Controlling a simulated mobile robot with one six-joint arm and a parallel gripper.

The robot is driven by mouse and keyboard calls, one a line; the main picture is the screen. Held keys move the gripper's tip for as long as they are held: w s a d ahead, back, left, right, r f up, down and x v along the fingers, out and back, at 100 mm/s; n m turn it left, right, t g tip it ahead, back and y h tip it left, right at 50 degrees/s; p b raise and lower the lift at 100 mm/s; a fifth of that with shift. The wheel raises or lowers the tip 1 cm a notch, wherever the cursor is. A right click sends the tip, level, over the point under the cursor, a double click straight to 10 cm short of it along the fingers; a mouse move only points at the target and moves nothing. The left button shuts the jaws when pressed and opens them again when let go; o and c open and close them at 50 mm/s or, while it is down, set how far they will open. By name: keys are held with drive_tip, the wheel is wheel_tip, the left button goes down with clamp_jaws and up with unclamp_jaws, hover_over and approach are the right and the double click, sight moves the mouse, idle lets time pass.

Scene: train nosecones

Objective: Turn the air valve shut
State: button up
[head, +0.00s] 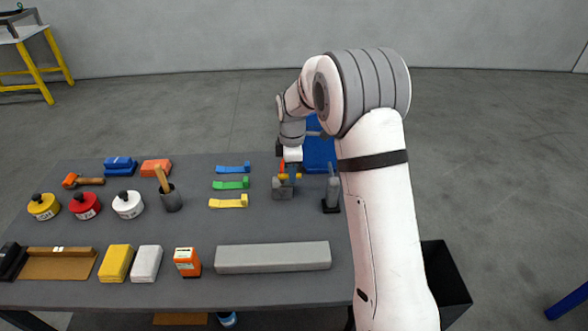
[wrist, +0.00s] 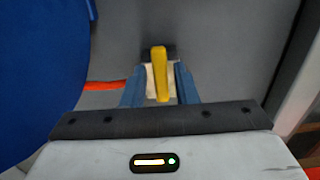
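The air valve (head: 283,190) is a small grey block with yellow parts at its top, standing near the right side of the grey table. Its yellow lever (wrist: 160,78) shows in the wrist view, pointing toward the camera over a pale body. My gripper (head: 290,168) is directly above the valve and hides part of it. In the wrist view my gripper (wrist: 160,66) has its two blue fingers apart, one on each side of the lever, with a gap visible on both sides. A red-orange hose (wrist: 105,86) runs left from the valve.
A blue panel (head: 319,154) stands close behind the valve, and a grey bottle-like piece on a black base (head: 331,194) is to its right. Blue, green and yellow strips (head: 231,184) lie to the left. A long grey bar (head: 273,257) lies in front, with clear table between.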

clamp_jaws()
drive_tip(key=shift+d, duration=0.1)
drive_tip(key=shift+s+m, duration=0.1)
drive_tip(key=shift+m, duration=0.2)
drive_tip(key=m, duration=0.1)
drive_tip(key=m+b, duration=0.1)
drive_tip(key=s+m, duration=0.1)
drive_tip(key=shift+a+m+b, duration=0.25)
drive_tip(key=shift+m+b, duration=0.05)
drive_tip(key=shift+b, duration=0.1)
drive_tip(key=m, duration=0.1)
drive_tip(key=m+b, duration=0.1)
drive_tip(key=m, duration=0.1)
drive_tip(key=s+a+m, duration=0.1)
drive_tip(key=m, duration=0.1)
drive_tip(key=shift+r, duration=0.1)
drive_tip(key=shift+s+a+r+m+b, duration=0.1)
drive_tip(key=shift+a+m+b, duration=0.2)
drive_tip(key=shift+m, duration=1.15)
drive_tip(key=shift+s+a+m+b, duration=0.1)
drive_tip(key=shift+a+m+b, duration=0.2)
drive_tip(key=shift+m, duration=1.1)
drive_tip(key=shift+s+a+r+m+b, duration=0.1)
drive_tip(key=shift+a+m+b, duration=0.15)
drive_tip(key=shift+m, duration=1.2)
drive_tip(key=shift+a, duration=0.1)
